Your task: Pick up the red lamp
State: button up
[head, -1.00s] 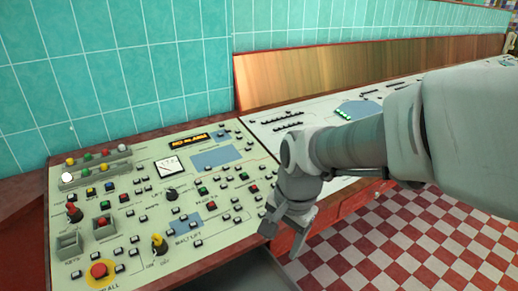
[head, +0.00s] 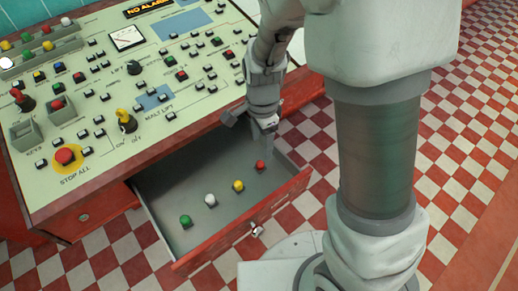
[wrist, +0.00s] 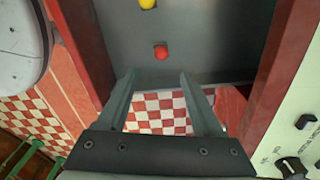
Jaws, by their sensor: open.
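The red lamp (head: 260,166) is a small round-topped piece in the open drawer (head: 190,160), at the right end of a row of lamps. In the wrist view the red lamp (wrist: 161,52) lies beyond my fingertips, near the middle. My gripper (head: 252,128) is open and empty above the right end of the drawer, apart from the lamp. In the wrist view both fingers of my gripper (wrist: 158,80) are spread, with checkered floor showing between them.
Yellow (head: 238,186), white (head: 210,200) and green (head: 186,221) lamps stand left of the red one. The control console (head: 130,90), with several buttons and switches, overhangs the drawer's back. The drawer's red front (head: 245,222) forms a raised edge.

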aim_at(260, 163)
jog(key=f+b, duration=0.1)
jog(key=f, duration=0.3)
jog(key=f+b, duration=0.2)
jog(key=f, duration=0.3)
jog(key=shift+a+f, duration=0.2)
jog(key=shift+f, duration=0.05)
grip_shut()
